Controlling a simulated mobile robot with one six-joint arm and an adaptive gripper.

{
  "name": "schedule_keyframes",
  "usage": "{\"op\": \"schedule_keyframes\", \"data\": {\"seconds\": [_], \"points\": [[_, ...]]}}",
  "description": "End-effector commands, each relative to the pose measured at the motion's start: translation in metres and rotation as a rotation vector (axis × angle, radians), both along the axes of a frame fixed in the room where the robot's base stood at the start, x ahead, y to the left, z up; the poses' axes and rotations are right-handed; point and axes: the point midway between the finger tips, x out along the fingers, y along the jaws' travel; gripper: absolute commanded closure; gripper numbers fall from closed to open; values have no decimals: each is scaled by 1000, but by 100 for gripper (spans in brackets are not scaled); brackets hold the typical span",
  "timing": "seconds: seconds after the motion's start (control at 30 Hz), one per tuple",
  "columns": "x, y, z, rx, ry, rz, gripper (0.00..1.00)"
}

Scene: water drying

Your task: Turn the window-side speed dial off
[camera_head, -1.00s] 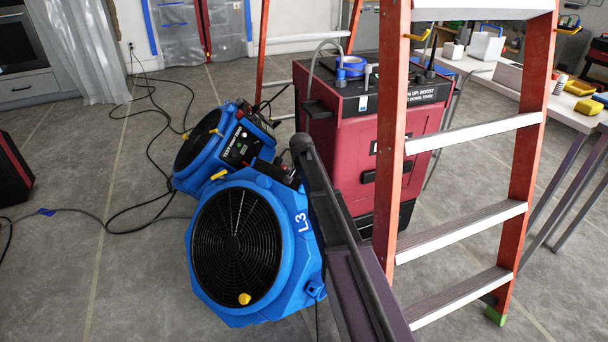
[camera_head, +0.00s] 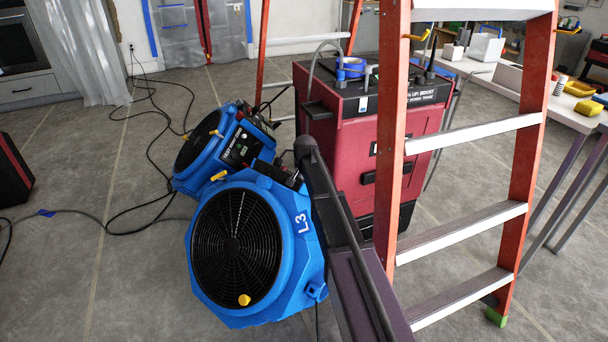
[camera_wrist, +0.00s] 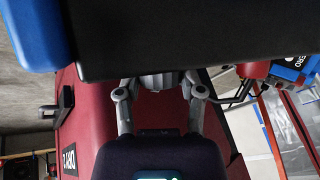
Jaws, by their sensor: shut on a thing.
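Two blue fans stand on the floor in the head view. The front one, marked L3 (camera_head: 235,245), faces forward; the rear one (camera_head: 205,145) shows a black control panel (camera_head: 240,147) with small knobs. The L3 fan's control side is largely covered by my dark arm, so no dial there can be made out. In the wrist view, my gripper (camera_wrist: 160,82) has its fingers close together at a black housing (camera_wrist: 190,40) with a blue corner (camera_wrist: 35,30). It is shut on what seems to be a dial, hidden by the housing. My gripper cannot be made out in the head view.
A red machine (camera_head: 350,150) stands right behind the fans and fills much of the wrist view (camera_wrist: 80,120). An orange ladder (camera_head: 393,120) is close on the right. Black cables (camera_head: 140,150) lie on the floor at left. A cluttered bench (camera_head: 560,110) stands far right.

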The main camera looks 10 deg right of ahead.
Motion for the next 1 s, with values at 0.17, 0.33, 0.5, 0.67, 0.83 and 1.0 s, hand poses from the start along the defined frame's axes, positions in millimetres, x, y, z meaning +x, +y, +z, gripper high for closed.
{"op": "schedule_keyframes", "data": {"seconds": [0.17, 0.33, 0.5, 0.67, 0.83, 1.0], "points": [[-2, -2, -3, 44, -49, 71, 97], [-2, -2, -4, 98, -108, 161, 97], [-2, -2, -5, 157, -175, 260, 97], [-1, -2, -5, 212, -239, 354, 97], [-1, -3, -6, 273, -305, 452, 97], [0, -3, -6, 327, -370, 549, 97]]}}
